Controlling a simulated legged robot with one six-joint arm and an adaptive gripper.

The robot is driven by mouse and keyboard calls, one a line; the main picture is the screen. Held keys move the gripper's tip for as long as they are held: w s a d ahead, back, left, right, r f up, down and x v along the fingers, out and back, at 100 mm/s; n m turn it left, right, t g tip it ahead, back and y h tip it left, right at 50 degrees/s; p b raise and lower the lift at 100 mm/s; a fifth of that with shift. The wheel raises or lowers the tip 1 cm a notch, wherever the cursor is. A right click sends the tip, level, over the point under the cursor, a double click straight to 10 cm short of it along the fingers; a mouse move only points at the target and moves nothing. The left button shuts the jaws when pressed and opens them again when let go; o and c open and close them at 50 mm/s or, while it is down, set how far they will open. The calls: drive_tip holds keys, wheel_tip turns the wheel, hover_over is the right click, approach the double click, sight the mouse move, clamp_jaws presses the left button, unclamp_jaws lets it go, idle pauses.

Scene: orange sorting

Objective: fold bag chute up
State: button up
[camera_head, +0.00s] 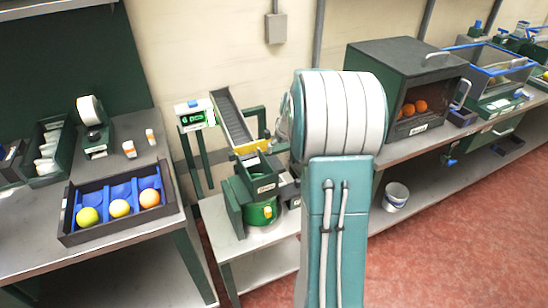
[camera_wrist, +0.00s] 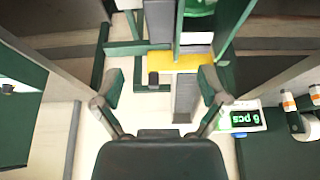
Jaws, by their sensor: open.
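The bag chute (camera_head: 232,118) is a long dark sloped channel with a yellow lip (camera_head: 250,147) at its lower end, above the green machine (camera_head: 262,190). In the wrist view the yellow lip (camera_wrist: 190,62) and the grey channel (camera_wrist: 185,97) lie beyond my fingers. A small dark knob (camera_wrist: 153,79) sticks out beside the lip. My gripper (camera_wrist: 160,84) is open, its two fingers spread on either side of the knob and channel, with nothing held. Contact cannot be told. In the head view my arm hides the gripper.
A display (camera_head: 194,115) reading "6 pcs" stands left of the chute; it also shows in the wrist view (camera_wrist: 240,117). A black tray (camera_head: 75,232) with several fruits sits on the left table. A dark box (camera_head: 400,85) with oranges stands right. A bucket (camera_head: 396,195) is below.

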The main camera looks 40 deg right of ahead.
sight(275, 163)
drive_tip(key=x, duration=1)
drive_tip(key=shift+a, duration=0.1)
drive_tip(key=shift+a, duration=0.1)
drive_tip(key=c, duration=1.2)
